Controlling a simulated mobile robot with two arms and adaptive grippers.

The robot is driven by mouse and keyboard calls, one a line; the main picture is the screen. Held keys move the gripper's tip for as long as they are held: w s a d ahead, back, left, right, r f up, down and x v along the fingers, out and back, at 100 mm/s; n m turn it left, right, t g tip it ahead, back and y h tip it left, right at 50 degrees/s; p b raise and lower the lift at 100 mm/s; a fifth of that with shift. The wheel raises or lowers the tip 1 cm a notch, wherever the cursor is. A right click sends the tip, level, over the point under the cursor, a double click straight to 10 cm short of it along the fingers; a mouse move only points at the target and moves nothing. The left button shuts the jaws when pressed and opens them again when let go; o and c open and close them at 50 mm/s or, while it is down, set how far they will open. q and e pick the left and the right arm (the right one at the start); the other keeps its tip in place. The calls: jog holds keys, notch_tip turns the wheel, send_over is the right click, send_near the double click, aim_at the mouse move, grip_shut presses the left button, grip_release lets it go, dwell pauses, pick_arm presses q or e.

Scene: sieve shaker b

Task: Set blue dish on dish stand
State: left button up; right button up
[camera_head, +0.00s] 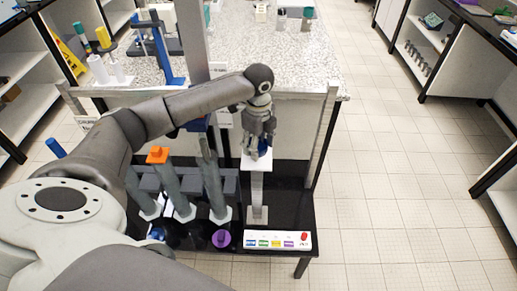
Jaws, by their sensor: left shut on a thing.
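My left gripper (261,149) reaches in from the left and points down over the dish stand. It is shut on the blue dish (264,146), of which only a small blue part shows between the fingers. The dish stand has a white square top plate (250,163) on a grey post (257,190), rising from a black table. The blue dish is at or just above the plate; I cannot tell if they touch. My right gripper is out of view.
On the black table (285,200), several grey posts, one with an orange top (157,155), stand left of the stand. A purple knob (221,238) and a white panel with coloured buttons (278,243) lie in front. A speckled bench (300,70) is behind; tiled floor is free at right.

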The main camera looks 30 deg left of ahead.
aim_at(259, 149)
pick_arm(q)
notch_tip(259, 149, down, 3)
jog(key=shift+w+f+p, duration=0.1)
jog(key=shift+p, duration=0.7)
jog(key=shift+f, duration=0.1)
jog(key=o, duration=0.9)
jog(key=shift+f, duration=0.1)
jog(key=shift+c, duration=0.2)
